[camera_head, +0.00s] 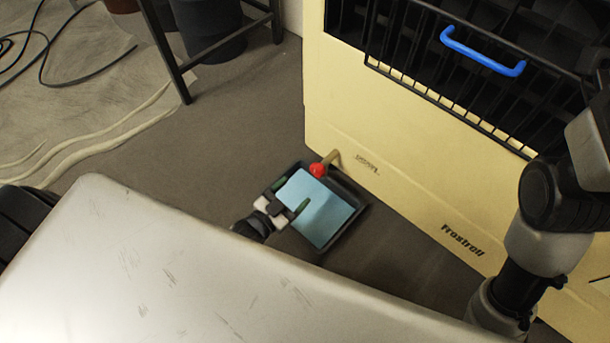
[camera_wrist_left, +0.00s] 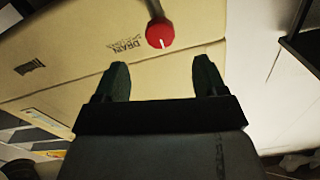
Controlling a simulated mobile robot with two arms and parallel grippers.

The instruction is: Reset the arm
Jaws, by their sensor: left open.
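My left gripper (camera_head: 290,195) is low near the floor, with its two dark green fingers apart and nothing between them. In the left wrist view the open fingers (camera_wrist_left: 161,75) point toward the freezer's cream panel. A red knob (camera_head: 318,170) on a stem sticks out of the panel, just beyond the fingers and apart from them; it also shows in the left wrist view (camera_wrist_left: 160,34). A dark tray (camera_head: 361,206) with a light blue surface (camera_head: 328,212) inside lies below the knob, partly behind the gripper. Links of my right arm show at the right; its gripper does not.
The cream freezer (camera_head: 400,190) stands open at the right, with a black wire basket (camera_head: 450,75) and blue handle (camera_head: 482,52). A black metal frame (camera_head: 168,55) and dark bin (camera_head: 210,30) stand behind. Cables (camera_head: 50,50) lie on the floor. The grey floor (camera_head: 225,130) between is clear.

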